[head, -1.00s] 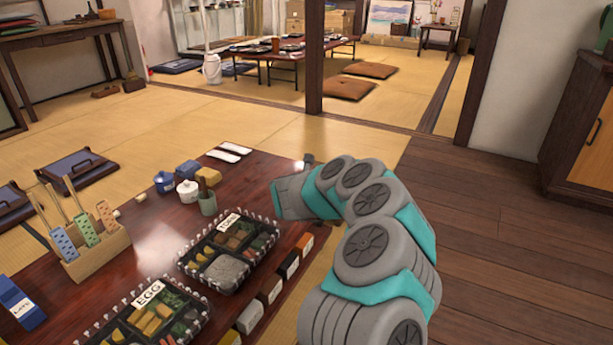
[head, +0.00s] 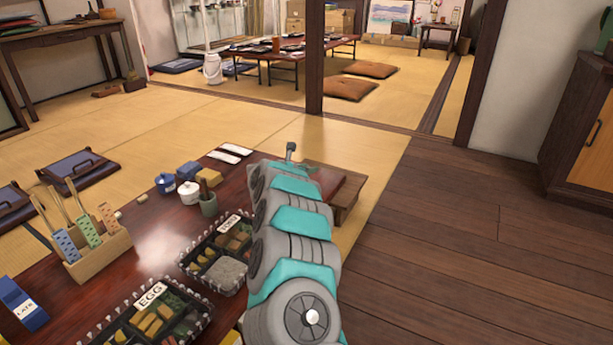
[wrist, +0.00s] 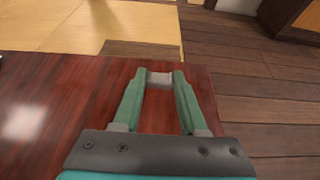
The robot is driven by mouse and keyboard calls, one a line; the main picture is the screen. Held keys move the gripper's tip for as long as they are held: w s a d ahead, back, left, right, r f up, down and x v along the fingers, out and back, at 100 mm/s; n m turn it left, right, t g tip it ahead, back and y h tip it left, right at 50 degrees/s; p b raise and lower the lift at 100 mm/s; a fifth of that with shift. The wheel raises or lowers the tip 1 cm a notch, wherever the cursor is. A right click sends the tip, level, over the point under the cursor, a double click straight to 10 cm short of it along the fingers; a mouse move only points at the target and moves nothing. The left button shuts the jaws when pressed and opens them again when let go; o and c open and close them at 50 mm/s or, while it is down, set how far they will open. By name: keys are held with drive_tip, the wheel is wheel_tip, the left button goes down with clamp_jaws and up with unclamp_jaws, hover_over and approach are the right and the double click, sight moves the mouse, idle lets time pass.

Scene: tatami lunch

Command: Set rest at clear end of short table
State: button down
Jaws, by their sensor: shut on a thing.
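In the wrist view, my gripper (wrist: 160,82) is shut on a small pale grey rest (wrist: 159,77) held between its fingertips. A dark red glossy table top (wrist: 60,100) lies beneath the fingers, bare around them. I cannot tell whether the rest touches it. In the head view, my gripper (head: 291,150) is at the far right end of the dark table (head: 140,235), past the lunch boxes. The rest is not clear there, being small and partly hidden by my arm.
Lunch boxes labelled EGG (head: 150,297) and another (head: 215,255) stand near my arm. A wooden holder (head: 97,258) stands further left. Wooden floor lies right.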

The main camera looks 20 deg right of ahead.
drive_tip(key=shift+w+f, duration=0.1)
drive_tip(key=shift+w, duration=0.25)
drive_tip(key=shift+f, duration=1.75)
drive_tip(key=shift+f+b, duration=0.2)
drive_tip(key=shift+b, duration=0.3)
drive_tip(key=shift+c, duration=2.3)
unclamp_jaws()
drive_tip(key=shift+r, duration=0.15)
